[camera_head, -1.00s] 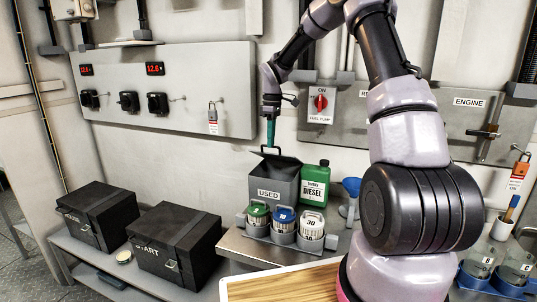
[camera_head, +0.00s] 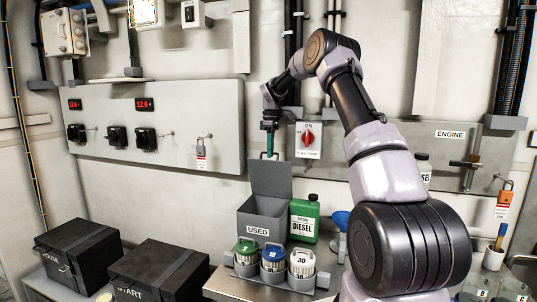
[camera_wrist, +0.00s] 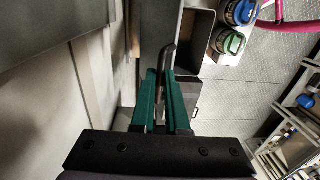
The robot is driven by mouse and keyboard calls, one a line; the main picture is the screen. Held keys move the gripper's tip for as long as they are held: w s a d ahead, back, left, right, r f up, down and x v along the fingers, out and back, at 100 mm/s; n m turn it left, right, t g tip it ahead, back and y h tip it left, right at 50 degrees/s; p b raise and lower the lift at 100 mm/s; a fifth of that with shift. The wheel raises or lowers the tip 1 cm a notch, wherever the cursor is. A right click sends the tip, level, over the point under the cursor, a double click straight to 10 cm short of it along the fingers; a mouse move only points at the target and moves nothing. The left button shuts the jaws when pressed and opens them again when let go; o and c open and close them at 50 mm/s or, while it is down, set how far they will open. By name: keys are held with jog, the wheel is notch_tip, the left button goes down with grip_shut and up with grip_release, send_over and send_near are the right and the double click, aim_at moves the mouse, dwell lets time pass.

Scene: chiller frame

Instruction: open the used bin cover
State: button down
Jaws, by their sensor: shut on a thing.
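The grey used bin (camera_head: 262,222), labelled USED, stands on the metal bench. Its cover (camera_head: 271,178) is raised to about upright at the back, and the bin's inside shows. My gripper (camera_head: 270,152) points down above the cover, with its green fingers shut on the wire handle at the cover's edge. In the wrist view the green fingers of my gripper (camera_wrist: 167,95) close around the dark bent handle (camera_wrist: 169,58). The bin's open box (camera_wrist: 196,42) shows beside it.
Several lidded jars (camera_head: 272,262) stand in a rack in front of the bin. A green diesel can (camera_head: 304,218) stands close at its right. The fuel pump switch (camera_head: 308,139) is on the wall right of my gripper. Black boxes (camera_head: 160,275) stand at left.

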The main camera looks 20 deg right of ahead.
jog(key=shift+w+d+f, duration=0.1)
jog(key=shift+d+f, duration=0.1)
jog(key=c, duration=0.9)
grip_release()
jog(key=shift+r, duration=0.1)
jog(key=shift+r, duration=0.15)
jog(key=shift+w+d+r, duration=0.1)
jog(key=shift+w+r, duration=0.05)
jog(key=shift+r, duration=1.6)
jog(key=shift+w+d+r, duration=0.1)
jog(key=shift+r, duration=1.6)
jog(key=shift+w+r, duration=0.15)
jog(key=shift+r, duration=1.6)
